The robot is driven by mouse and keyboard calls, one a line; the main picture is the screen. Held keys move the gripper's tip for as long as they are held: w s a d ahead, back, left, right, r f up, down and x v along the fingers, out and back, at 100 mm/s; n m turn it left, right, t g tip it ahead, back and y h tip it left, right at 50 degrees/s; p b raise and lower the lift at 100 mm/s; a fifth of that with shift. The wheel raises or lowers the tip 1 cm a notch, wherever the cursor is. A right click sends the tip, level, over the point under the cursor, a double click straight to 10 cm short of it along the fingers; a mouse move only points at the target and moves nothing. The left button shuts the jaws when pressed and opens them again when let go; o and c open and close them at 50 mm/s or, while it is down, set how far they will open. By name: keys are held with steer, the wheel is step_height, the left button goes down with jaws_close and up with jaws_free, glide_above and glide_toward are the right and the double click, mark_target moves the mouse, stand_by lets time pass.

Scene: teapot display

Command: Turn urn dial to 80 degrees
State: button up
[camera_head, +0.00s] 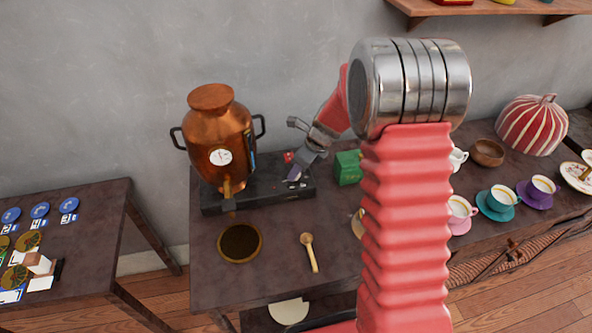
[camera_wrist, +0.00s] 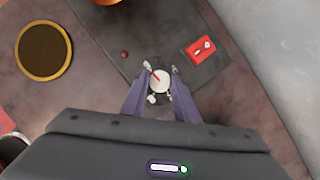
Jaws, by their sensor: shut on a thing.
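The copper urn (camera_head: 215,128) stands on a black base (camera_head: 225,203) on the dark table, with a round white gauge (camera_head: 220,157) on its front. My gripper (camera_head: 294,181) reaches down to the right part of that base. In the wrist view the white dial (camera_wrist: 161,83) with a red pointer lies between the two fingers of my gripper (camera_wrist: 160,86), which is shut on it. The pointer slants toward the upper left of that view. Any scale marks around the dial are too small to read. The gripper hides most of the dial in the head view.
A red switch (camera_wrist: 201,48) and a small dark red spot (camera_wrist: 124,54) are on the base near the dial. A green box (camera_head: 348,168) stands just right of the base. A round dark-centred dish (camera_head: 261,242) and a wooden spoon (camera_head: 309,252) lie in front.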

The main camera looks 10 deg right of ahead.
steer(key=shift+d+n, duration=0.15)
steer(key=shift+n, duration=0.25)
